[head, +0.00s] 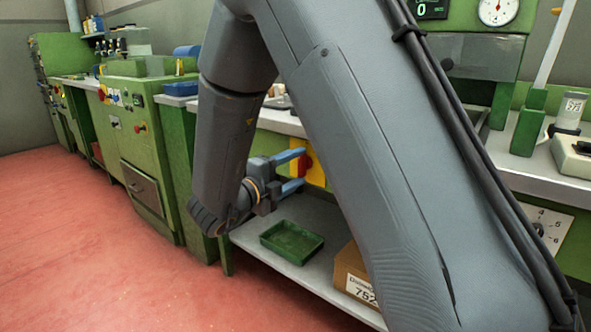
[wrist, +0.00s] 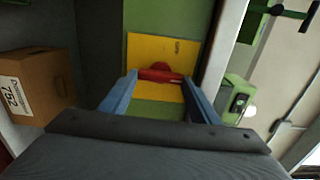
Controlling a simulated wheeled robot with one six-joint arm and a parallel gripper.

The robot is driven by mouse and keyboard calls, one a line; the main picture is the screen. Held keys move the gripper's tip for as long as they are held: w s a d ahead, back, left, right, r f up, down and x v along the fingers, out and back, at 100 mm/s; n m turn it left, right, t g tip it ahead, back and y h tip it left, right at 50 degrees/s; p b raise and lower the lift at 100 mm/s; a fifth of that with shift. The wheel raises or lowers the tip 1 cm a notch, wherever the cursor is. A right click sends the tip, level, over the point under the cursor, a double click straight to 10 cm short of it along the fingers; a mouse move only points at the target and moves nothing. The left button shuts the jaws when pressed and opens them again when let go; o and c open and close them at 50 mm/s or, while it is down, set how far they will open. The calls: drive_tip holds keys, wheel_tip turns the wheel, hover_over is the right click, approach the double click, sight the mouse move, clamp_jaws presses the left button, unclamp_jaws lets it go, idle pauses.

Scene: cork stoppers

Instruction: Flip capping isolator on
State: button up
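The isolator is a red rotary handle (wrist: 160,75) on a yellow plate (wrist: 146,48), fixed to a green panel. In the head view the red handle (head: 305,165) and part of the yellow plate (head: 316,172) show below the bench top, partly behind my arm and fingers. My gripper (wrist: 161,78) is right in front of the plate, its two blue fingers spread wide, one at each end of the handle. In the head view my gripper (head: 291,171) is also at the handle. I cannot tell whether the fingertips touch it. Any on/off marking is unreadable.
A green tray (head: 292,242) and a cardboard box (head: 352,280) labelled 752 are on the low shelf below. The box also shows at left in the wrist view (wrist: 38,88). The bench top (head: 276,120) overhangs above the panel. Red floor (head: 90,240) is clear at left.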

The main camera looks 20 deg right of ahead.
drive_tip(key=o, duration=0.4)
drive_tip(key=shift+o, duration=0.2)
drive_tip(key=shift+a, duration=0.1)
drive_tip(key=p+v, duration=0.1)
drive_tip(key=v, duration=0.6)
drive_tip(key=shift+s+a, duration=0.25)
drive_tip(key=shift+a, duration=0.05)
